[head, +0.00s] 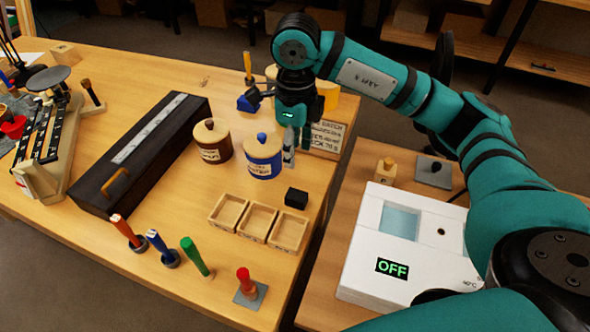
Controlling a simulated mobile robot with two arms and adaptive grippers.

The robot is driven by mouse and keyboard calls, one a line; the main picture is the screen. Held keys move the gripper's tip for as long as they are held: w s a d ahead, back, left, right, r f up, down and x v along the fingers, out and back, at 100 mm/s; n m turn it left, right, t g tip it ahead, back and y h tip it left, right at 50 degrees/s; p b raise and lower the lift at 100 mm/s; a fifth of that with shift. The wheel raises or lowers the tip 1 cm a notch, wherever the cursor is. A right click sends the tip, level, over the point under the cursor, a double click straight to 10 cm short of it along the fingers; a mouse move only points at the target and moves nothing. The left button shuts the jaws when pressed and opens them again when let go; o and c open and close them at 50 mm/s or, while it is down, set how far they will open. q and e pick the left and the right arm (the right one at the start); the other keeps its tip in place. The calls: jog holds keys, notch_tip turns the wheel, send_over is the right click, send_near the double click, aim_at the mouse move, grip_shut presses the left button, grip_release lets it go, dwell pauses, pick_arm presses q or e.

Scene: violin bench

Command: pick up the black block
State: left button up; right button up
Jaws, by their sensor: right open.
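The small black block (296,198) lies on the wooden bench, just behind and to the right of the wooden trays. My right gripper (297,142) points down above the bench, farther back than the block and apart from it. It is open, and its fingers are small and partly hard to make out against the things behind. My left gripper is not in view.
Three open wooden trays (257,220) stand in front of the block. A blue lidded jar (263,158) and a brown one (212,141) stand behind-left. A sign (328,137) is behind the gripper. A white device reading OFF (360,283) sits on the right-hand table.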

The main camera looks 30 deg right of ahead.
jog(key=p, duration=0.2)
send_over(296, 195)
notch_tip(296, 195, down, 9)
jog(key=shift+s+a+f, duration=0.1)
jog(key=shift+s, duration=0.05)
notch_tip(296, 195, down, 2)
jog(key=shift+f, duration=0.4)
jog(key=f, duration=0.2)
jog(key=f+p, duration=0.1)
jog(key=f, duration=0.1)
jog(key=shift+d+f, duration=0.2)
jog(key=shift+f, duration=0.2)
jog(key=c, duration=0.8)
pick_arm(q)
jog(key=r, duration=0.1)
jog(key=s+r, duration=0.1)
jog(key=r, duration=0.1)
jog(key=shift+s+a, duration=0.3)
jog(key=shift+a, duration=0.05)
pick_arm(e)
jog(key=shift+c, duration=0.5)
